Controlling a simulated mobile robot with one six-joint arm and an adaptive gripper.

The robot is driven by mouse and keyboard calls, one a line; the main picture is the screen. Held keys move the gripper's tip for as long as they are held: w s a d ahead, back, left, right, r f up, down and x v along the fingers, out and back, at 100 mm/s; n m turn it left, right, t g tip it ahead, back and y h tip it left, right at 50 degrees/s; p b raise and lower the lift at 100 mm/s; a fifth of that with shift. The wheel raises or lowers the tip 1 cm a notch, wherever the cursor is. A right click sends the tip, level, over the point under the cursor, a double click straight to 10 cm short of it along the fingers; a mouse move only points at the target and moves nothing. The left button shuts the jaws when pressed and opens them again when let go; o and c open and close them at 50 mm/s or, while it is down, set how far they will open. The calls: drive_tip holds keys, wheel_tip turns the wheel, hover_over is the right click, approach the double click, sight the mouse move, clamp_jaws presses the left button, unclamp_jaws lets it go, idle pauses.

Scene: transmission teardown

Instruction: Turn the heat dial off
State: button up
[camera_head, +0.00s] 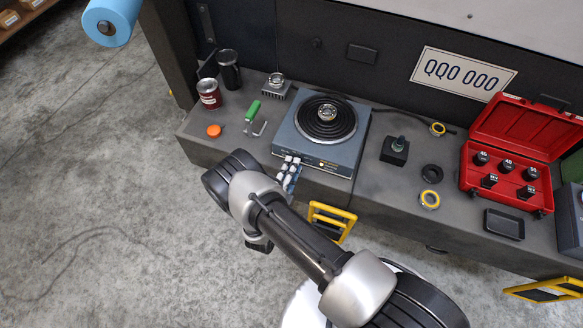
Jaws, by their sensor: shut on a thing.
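A blue-grey hot plate (364,118) with a black coil burner stands on the dark bench. A round metal part (327,113) sits at the middle of the coil. My gripper (290,165) reaches the left part of the hot plate's front panel (325,163), where it is shut on the heat dial. The dial itself is hidden by my fingers, so its setting cannot be read. A small lit spot shows on the panel to the right of my gripper.
Left of the hot plate are a green-handled tool (252,111), an orange cap (214,131), a red can (209,94) and a black cup (229,70). At right are a black block (395,149), rings, a small tray (504,224) and an open red case (508,198). Yellow handles jut out at the bench front.

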drive_tip(key=shift+n, duration=7.9)
drive_tip(key=o, duration=1.1)
drive_tip(key=shift+c, duration=0.2)
drive_tip(key=shift+s, duration=0.1)
drive_tip(key=v, duration=1.1)
drive_tip(key=shift+s+a, duration=0.15)
drive_tip(key=shift+s, duration=0.25)
